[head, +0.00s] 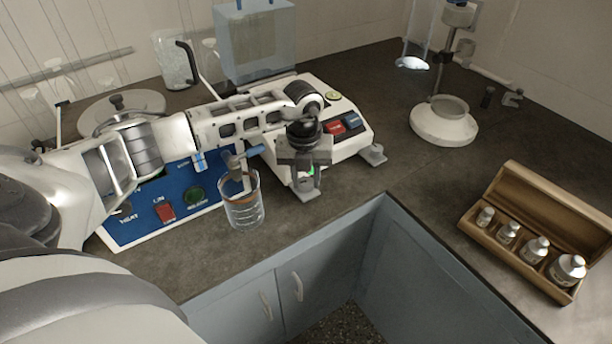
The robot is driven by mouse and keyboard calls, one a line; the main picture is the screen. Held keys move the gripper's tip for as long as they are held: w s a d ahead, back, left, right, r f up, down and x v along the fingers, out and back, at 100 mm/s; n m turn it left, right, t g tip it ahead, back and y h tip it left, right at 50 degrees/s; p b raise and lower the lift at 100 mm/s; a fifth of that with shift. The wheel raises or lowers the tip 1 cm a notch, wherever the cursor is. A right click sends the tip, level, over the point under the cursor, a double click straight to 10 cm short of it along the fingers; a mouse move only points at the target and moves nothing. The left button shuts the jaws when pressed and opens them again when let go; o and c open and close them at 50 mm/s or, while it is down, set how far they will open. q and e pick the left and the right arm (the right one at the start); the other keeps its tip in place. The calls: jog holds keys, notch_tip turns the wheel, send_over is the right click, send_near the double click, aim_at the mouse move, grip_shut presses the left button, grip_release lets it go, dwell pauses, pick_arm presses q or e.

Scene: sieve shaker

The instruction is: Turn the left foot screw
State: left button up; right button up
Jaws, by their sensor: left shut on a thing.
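The white shaker base (355,112) stands on the dark worktop, with red and blue buttons on its sloped front. Its right foot (374,154) shows at the front right corner. My left gripper (304,190) points down at the front left corner of this base, where the left foot screw sits. It is shut on the left foot screw, which its fingers and wrist almost wholly hide. A small round yellowish level (333,96) shows on top of the base. My right gripper is not in view.
A glass beaker (243,208) stands just left of my left gripper, under a tap. A blue-fronted heater unit (130,228) lies behind my left arm. A wooden box of weights (525,205) and a white-based stand (443,124) are to the right. The worktop's front edge is close.

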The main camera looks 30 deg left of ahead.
aim_at(304, 181)
pick_arm(q)
jog(key=o, duration=1)
jog(key=shift+c, duration=0.2)
jog(key=shift+r, duration=0.1)
notch_tip(304, 181, up, 16)
jog(key=b, duration=0.1)
jog(key=shift+s+a+b, duration=0.15)
jog(key=shift+a+b, duration=0.05)
jog(key=shift+b, duration=0.2)
